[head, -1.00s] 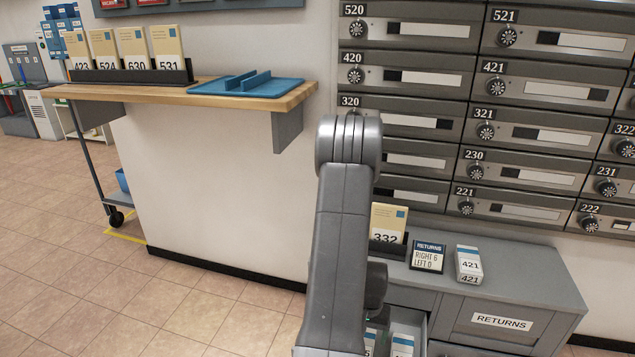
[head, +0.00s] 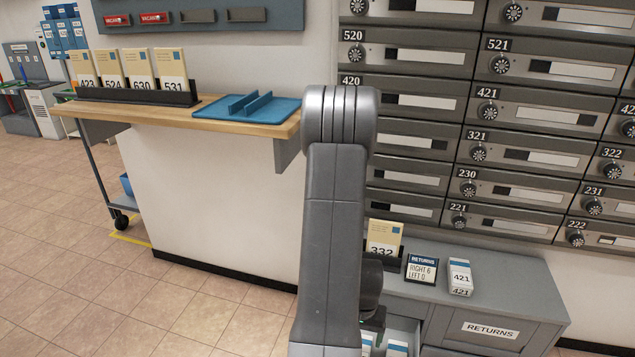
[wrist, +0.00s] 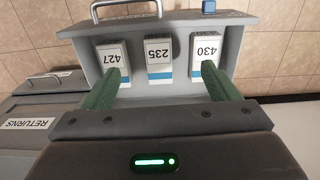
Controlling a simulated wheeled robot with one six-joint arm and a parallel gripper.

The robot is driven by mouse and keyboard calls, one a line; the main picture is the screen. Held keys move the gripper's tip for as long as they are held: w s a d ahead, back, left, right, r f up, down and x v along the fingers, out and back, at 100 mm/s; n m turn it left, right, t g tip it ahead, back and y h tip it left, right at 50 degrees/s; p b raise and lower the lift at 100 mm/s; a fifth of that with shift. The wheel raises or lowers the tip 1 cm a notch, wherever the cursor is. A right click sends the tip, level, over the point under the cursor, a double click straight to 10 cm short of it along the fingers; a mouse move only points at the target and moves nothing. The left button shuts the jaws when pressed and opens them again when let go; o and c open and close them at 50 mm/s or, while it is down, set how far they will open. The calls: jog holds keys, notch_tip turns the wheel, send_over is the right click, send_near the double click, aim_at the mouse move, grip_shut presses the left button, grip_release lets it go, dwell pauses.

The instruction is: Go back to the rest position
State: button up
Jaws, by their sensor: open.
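My gripper (wrist: 163,92) is open, with its two green fingers apart and nothing between them. In the wrist view it is over an open grey drawer (wrist: 258,22) that holds boxes labelled 427 (wrist: 113,62), 235 (wrist: 158,60) and 430 (wrist: 205,56). I cannot tell its exact height above them. In the head view my grey arm stands upright in the middle and hides part of the mailboxes and the drawer.
The returns cabinet (head: 490,332) bears box 421 (head: 460,276), a returns sign (head: 421,270) and card 332 (head: 384,243). Mailboxes (head: 535,120) fill the wall behind. A wooden shelf (head: 120,112) with a blue tray (head: 275,114) stands left. Floor (head: 70,240) at left is clear.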

jog(key=w+a+r+n+p, duration=0.1)
jog(key=w+r+p, duration=0.3)
jog(key=p, duration=0.4)
jog(key=shift+w+a+r, duration=0.25)
jog(key=shift+a+r, duration=0.4)
jog(key=shift+a, duration=0.25)
